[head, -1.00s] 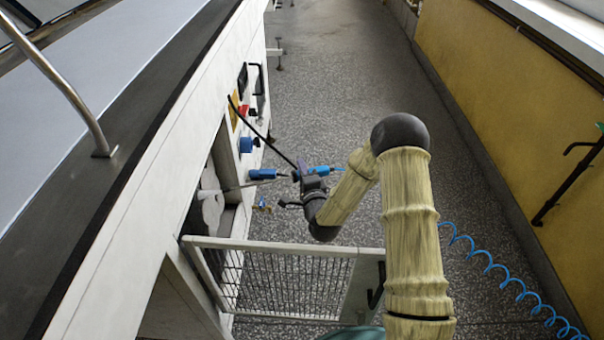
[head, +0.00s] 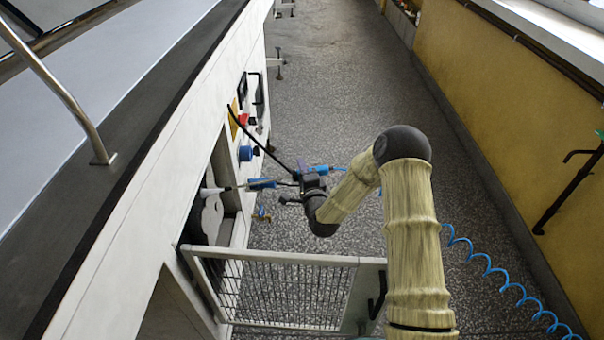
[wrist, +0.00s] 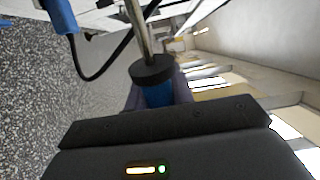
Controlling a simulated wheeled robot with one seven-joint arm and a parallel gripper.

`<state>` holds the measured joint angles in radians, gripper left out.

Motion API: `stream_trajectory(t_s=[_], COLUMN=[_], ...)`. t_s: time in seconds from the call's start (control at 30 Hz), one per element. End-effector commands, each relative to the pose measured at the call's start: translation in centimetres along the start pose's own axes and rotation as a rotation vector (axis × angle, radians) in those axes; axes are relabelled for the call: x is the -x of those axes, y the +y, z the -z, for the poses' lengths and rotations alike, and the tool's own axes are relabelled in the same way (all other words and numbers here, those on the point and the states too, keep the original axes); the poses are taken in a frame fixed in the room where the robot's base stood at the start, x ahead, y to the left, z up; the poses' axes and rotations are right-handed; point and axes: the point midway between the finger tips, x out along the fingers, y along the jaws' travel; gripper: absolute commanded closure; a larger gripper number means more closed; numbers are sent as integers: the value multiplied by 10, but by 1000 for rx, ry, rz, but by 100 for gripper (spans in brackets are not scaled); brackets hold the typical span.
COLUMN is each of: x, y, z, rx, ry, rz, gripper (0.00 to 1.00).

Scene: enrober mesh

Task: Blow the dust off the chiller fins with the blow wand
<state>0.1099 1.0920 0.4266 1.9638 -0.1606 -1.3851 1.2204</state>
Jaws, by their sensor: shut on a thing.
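My gripper (head: 314,184) is shut on the blow wand, out in front of the white machine's side. The wand's blue body (head: 262,184) points left, and its thin tube leads to a pale tip (head: 210,191) at the machine's open bay. In the wrist view the wand's metal tube (wrist: 138,22) and black collar (wrist: 152,70) stick out ahead of the jaws (wrist: 158,96). Inside the bay a pale grey rounded shape (head: 212,218) shows below the tip. I cannot make out the chiller fins or any dust. Whether the tip touches anything is unclear.
A mesh door (head: 290,290) stands swung out below the bay, under my arm. A coiled blue hose (head: 490,268) hangs right of my arm. The aisle floor (head: 340,80) is clear.

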Motion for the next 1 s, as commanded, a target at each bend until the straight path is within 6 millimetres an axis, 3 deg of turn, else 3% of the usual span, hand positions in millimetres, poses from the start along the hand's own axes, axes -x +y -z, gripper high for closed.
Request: stream_trajectory(t_s=[1.0], x=[-39], y=[-1], z=[13], rx=[0], ry=[1], rz=[2], gripper=[100])
